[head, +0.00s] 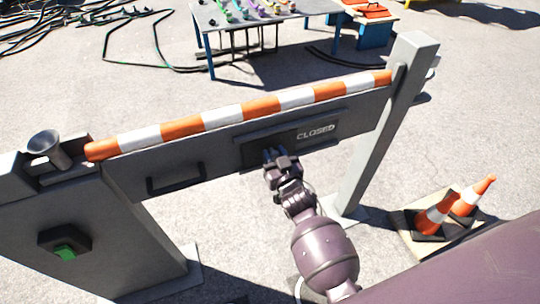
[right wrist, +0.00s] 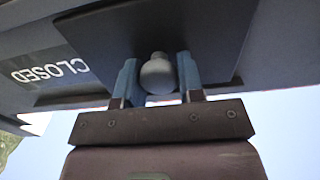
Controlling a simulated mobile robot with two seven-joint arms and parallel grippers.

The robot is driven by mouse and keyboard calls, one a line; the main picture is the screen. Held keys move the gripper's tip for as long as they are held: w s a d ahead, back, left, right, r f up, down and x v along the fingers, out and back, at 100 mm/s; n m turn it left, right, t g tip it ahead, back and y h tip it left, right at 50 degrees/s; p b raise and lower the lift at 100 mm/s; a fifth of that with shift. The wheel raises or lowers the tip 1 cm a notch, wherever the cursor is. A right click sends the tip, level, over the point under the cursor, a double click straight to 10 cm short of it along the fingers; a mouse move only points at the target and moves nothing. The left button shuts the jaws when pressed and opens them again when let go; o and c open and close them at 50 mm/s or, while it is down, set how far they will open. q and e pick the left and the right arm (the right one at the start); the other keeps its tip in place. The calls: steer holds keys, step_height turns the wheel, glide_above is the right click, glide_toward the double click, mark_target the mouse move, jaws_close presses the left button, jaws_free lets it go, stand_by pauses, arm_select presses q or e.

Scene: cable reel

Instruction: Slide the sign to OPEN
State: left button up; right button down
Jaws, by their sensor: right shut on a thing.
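The sign (head: 316,132) is a dark plate on the grey barrier beam and shows the word CLOSED on its right part. A darker sliding panel (head: 256,151) covers its left part. It also shows in the right wrist view (right wrist: 200,32), with a round grey knob (right wrist: 158,75) on it. My right gripper (head: 281,158) is at the panel, its two fingers shut on the knob, one on each side in the right wrist view (right wrist: 159,82). My left gripper is not in view.
An orange and white striped bar (head: 262,107) tops the beam, and a black handle (head: 176,179) is on its left. A grey cabinet with a green button (head: 65,253) stands left, a grey post (head: 389,125) right.

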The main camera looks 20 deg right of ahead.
steer(key=d, duration=0.5)
steer(key=d+p, duration=0.1)
steer(key=d, duration=0.4)
steer(key=d+p, duration=0.1)
steer(key=d, duration=0.4)
steer(key=shift+w+d+r, duration=0.1)
steer(key=shift+w+d, duration=0.15)
steer(key=shift+d, duration=0.05)
steer(key=c, duration=0.8)
jaws_free()
steer(key=shift+d, duration=0.15)
steer(key=shift+o, duration=0.2)
steer(key=shift+s, duration=0.1)
steer(key=shift+s, duration=0.3)
steer(key=s+p, duration=0.1)
steer(key=s, duration=0.9)
steer(key=shift+d, duration=0.1)
